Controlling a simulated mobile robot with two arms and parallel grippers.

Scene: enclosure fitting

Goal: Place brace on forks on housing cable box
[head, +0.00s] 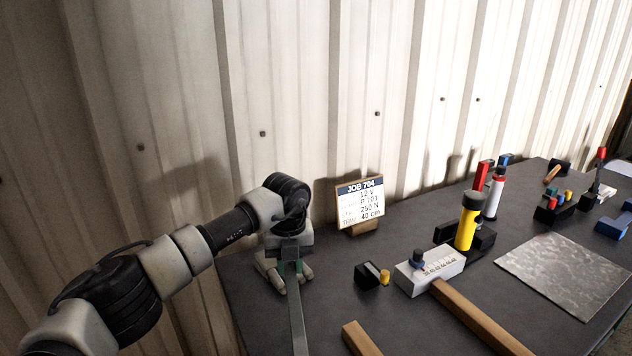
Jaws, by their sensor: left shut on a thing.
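My left gripper (290,275) is at the left end of the dark bench, low over its top. It is shut on a long, narrow grey strip, which I take for the brace (298,322). The strip runs from the jaws toward the bottom edge of the picture, where its near end is cut off. I cannot make out the forks or tell which thing is the housing cable box. My right gripper is out of view.
A job sign (360,203) stands behind the gripper. To the right are a small black block (367,275), a pale block (428,271) with a wooden bar (480,318), a yellow cylinder (467,222) and a metal sheet (565,273). A corrugated wall (300,90) closes the back.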

